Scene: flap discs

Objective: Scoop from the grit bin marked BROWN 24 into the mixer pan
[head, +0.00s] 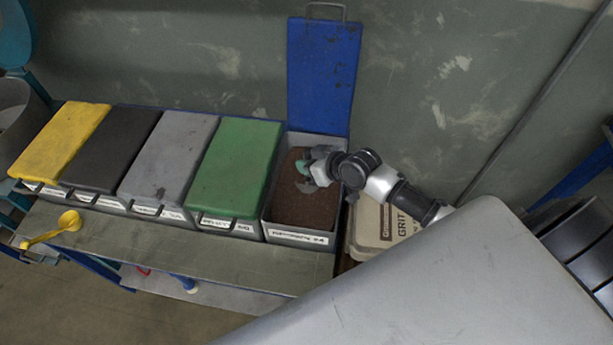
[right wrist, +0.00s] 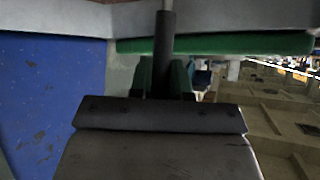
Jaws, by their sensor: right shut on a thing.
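The open grit bin (head: 325,205) has its blue lid (head: 322,75) raised against the wall and holds brown grit (head: 297,208). Its front label is blurred but seems to end in 24. My right gripper (head: 306,168) is inside this bin, shut on a scoop. The grey scoop head (head: 307,187) shows low at the grit; whether it holds grit cannot be told. In the right wrist view a dark handle (right wrist: 165,50) stands between the green fingers. A grey round vessel (head: 12,105) at the far left, perhaps the mixer pan, is cut off by the edge. My left gripper is out of view.
Bins with green (head: 235,170), grey (head: 170,158), black (head: 112,148) and yellow (head: 62,142) lids stand closed in a row to the left. A yellow scoop (head: 68,222) lies on the front ledge. A labelled grit box (head: 378,225) is right of the open bin.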

